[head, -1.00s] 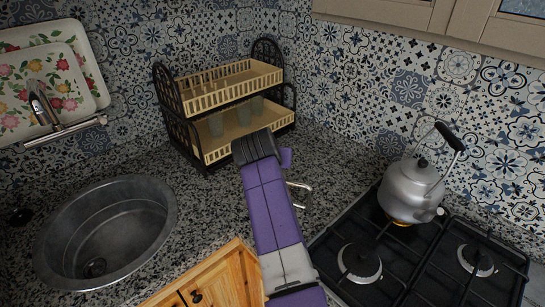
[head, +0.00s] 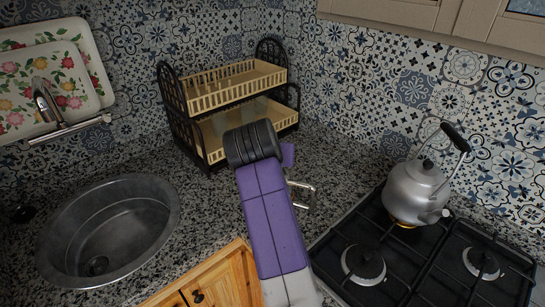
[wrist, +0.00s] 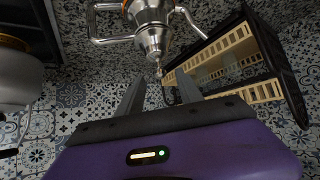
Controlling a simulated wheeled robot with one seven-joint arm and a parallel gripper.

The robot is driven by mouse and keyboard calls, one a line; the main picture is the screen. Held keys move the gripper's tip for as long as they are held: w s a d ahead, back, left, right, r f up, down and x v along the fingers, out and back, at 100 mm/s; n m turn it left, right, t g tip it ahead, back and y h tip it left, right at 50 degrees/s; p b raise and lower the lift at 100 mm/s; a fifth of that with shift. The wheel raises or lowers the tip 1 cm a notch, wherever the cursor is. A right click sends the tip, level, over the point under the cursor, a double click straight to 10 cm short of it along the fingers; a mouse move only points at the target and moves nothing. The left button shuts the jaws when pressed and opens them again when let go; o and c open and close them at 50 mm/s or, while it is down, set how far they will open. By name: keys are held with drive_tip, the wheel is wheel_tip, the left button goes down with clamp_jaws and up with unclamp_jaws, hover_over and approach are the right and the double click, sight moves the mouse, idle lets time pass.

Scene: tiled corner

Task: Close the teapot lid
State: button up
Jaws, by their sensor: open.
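A silver teapot (head: 414,192) with a raised black handle stands upright on the hob's back left burner. Its lid (head: 427,165) with a dark knob shows at the top and looks seated, though any small gap is too small to tell. Part of the teapot shows at the left edge of the wrist view (wrist: 16,82). My gripper (wrist: 158,80) is open, with empty space between its two fingers. It is well left of the teapot in the head view, over the counter, with its fingertips hidden by my arm.
A shiny metal object with a looped handle (head: 303,194) stands mostly hidden behind my arm; its body (wrist: 152,22) appears beyond my fingers. A dish rack (head: 240,90) is behind, a sink (head: 110,230) at left.

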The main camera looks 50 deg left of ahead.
drive_tip(key=shift+v, duration=0.8)
drive_tip(key=a+r+n+t+y, duration=0.2)
drive_tip(key=a+r+y, duration=0.15)
drive_tip(key=r, duration=0.35)
drive_tip(key=s+d+f+m+t, duration=0.25)
drive_tip(key=d+f, duration=0.25)
drive_tip(key=d, duration=0.8)
drive_tip(key=s+d+f+m+t, duration=0.15)
drive_tip(key=s+d+f, duration=0.3)
drive_tip(key=d, duration=0.95)
drive_tip(key=s+d+f+m+t, duration=0.1)
drive_tip(key=s+d+f+t, duration=0.3)
drive_tip(key=d, duration=0.9)
drive_tip(key=s+d+f+m+g+h, duration=0.1)
drive_tip(key=s+d+h, duration=0.3)
drive_tip(key=s+d, duration=0.7)
drive_tip(key=s+d+f+m+g+h, duration=0.2)
drive_tip(key=s+d+h, duration=0.3)
drive_tip(key=s+d, duration=0.7)
drive_tip(key=shift+s+d+f+m, duration=0.3)
drive_tip(key=shift+d+f+m, duration=0.3)
drive_tip(key=shift+f+m, duration=0.2)
